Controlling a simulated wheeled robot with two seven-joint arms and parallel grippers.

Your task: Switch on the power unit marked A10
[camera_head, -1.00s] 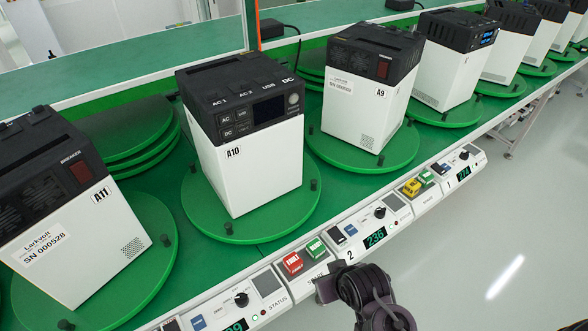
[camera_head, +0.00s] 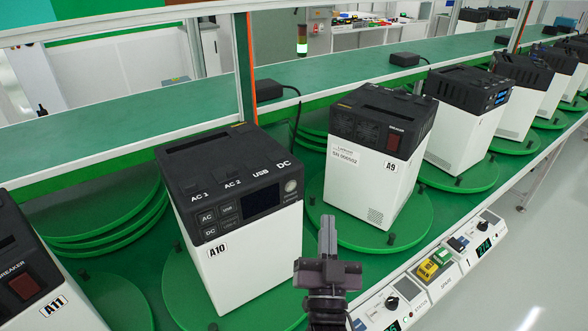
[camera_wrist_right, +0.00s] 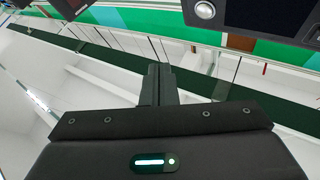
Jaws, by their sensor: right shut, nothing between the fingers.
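The power unit marked A10 (camera_head: 240,215) is a white box with a black top, standing on a green turntable (camera_head: 180,295). Its front panel has AC, USB and DC buttons, a dark screen (camera_head: 261,202) and a round silver button (camera_head: 291,186) at the upper right. In the right wrist view the round button (camera_wrist_right: 205,10) and part of the dark screen (camera_wrist_right: 268,14) show at the top edge. My right gripper (camera_head: 328,222) is shut and empty, just right of A10 and apart from it. Its closed fingers (camera_wrist_right: 154,70) show in the wrist view. My left gripper is not in view.
Unit A9 (camera_head: 372,165) stands to the right on its own turntable, and unit A11 (camera_head: 40,275) to the left. Control boxes with coloured buttons (camera_head: 434,265) line the front edge. A black adapter (camera_head: 268,90) sits on the shelf behind.

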